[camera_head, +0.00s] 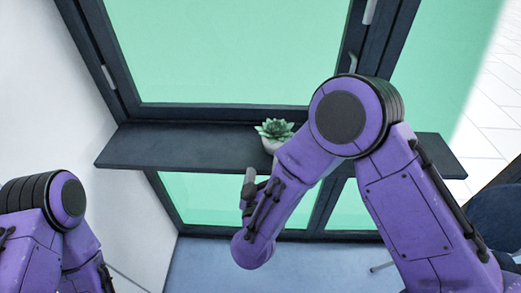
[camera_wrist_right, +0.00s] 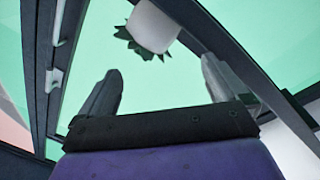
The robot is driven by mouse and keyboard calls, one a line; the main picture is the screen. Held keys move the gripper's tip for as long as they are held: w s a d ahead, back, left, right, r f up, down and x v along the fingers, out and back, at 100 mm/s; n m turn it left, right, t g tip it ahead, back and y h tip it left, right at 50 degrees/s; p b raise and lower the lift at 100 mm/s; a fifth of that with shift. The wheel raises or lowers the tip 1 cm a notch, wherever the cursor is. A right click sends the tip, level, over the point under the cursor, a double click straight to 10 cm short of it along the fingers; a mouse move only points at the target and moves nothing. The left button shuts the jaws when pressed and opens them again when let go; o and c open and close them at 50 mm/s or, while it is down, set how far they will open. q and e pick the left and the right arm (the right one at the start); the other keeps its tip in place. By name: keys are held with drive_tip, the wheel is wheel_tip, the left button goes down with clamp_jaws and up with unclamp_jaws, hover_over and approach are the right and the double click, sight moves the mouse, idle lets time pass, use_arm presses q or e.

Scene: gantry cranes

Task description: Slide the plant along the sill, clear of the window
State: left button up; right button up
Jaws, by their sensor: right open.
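A small green succulent in a white pot (camera_head: 274,134) stands on the dark window sill (camera_head: 185,147), below the closed-looking window (camera_head: 230,50). My right forearm covers the sill just right of the pot. My right gripper (camera_head: 252,178) is in front of the sill, low and slightly left of the plant, apart from it. In the right wrist view the gripper (camera_wrist_right: 163,75) is open and empty. The potted plant (camera_wrist_right: 152,30) appears upside down beyond the fingertips, untouched. My left arm shows at lower left; its gripper is out of view.
The sill is bare left of the plant up to the white wall (camera_head: 50,90). It shows bare again at right, past my right arm. A window handle (camera_head: 352,64) sits on the right of the frame. Lower panes lie beneath the sill.

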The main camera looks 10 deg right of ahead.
sight(269, 135)
drive_tip(key=shift+w+r, duration=0.45)
drive_tip(key=shift+r, duration=0.15)
drive_tip(key=p+x, duration=0.1)
drive_tip(key=x, duration=0.2)
drive_tip(key=p+x, duration=0.1)
drive_tip(key=x, duration=0.2)
drive_tip(key=p+x, duration=0.1)
drive_tip(key=x, duration=0.1)
drive_tip(key=shift+w+d+r, duration=0.3)
drive_tip(key=shift+x, duration=0.8)
drive_tip(key=shift+f, duration=0.1)
drive_tip(key=shift+a, duration=0.1)
drive_tip(key=c, duration=0.9)
